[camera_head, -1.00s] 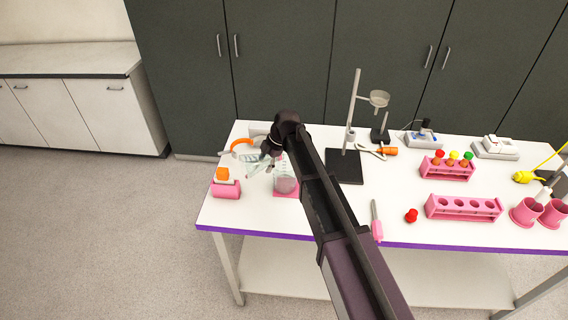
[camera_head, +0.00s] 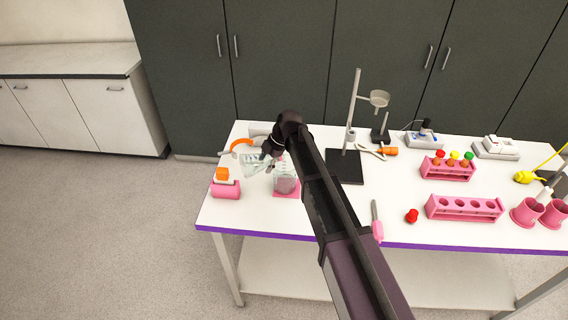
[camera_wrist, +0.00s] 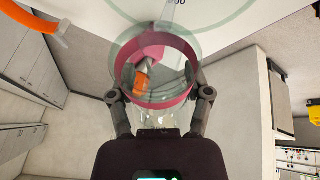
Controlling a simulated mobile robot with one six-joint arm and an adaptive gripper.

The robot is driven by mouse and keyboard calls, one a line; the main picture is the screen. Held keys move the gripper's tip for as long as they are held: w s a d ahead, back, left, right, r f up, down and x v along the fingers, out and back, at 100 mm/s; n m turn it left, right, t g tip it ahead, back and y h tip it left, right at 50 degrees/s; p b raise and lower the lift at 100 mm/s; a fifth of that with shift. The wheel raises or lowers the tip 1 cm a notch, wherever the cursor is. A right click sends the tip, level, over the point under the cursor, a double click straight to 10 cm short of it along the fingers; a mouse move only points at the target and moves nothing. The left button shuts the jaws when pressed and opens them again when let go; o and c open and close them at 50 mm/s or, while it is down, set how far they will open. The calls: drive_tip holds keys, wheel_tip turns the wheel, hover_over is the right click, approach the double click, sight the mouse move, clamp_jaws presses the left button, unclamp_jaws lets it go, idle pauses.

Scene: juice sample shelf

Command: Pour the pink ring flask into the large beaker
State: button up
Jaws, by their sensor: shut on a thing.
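My gripper (camera_wrist: 160,95) is shut around a clear glass flask with a pink ring (camera_wrist: 183,47), one finger on each side. In the head view my gripper (camera_head: 268,156) holds the flask (camera_head: 253,164) tilted, just left of and above the large beaker. The large beaker (camera_head: 287,184) stands upright on a pink mat, with pinkish contents low in it; the arm hides part of it. In the wrist view a large clear rim with printed markings (camera_wrist: 190,8) lies beyond the flask. Whether liquid is flowing cannot be made out.
A pink block with an orange top (camera_head: 226,186) stands left of the beaker, and an orange curved item (camera_head: 242,142) lies behind. A ring stand (camera_head: 345,167) is to the right. Pink racks (camera_head: 464,207) and a red cap (camera_head: 411,215) are farther right.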

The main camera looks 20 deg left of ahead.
drive_tip(key=shift+r, duration=0.1)
drive_tip(key=shift+r+t+p, duration=0.2)
drive_tip(key=shift+t+p, duration=0.1)
drive_tip(key=shift+p, duration=0.15)
drive_tip(key=shift+f+t+h, duration=0.6)
drive_tip(key=shift+f+h, duration=0.05)
drive_tip(key=shift+h, duration=0.15)
drive_tip(key=shift+s+a+f+t+h+b, duration=0.3)
drive_tip(key=shift+t+h+b, duration=0.1)
drive_tip(key=shift+t+h, duration=0.1)
drive_tip(key=shift+s+f, duration=0.1)
drive_tip(key=shift+f, duration=0.05)
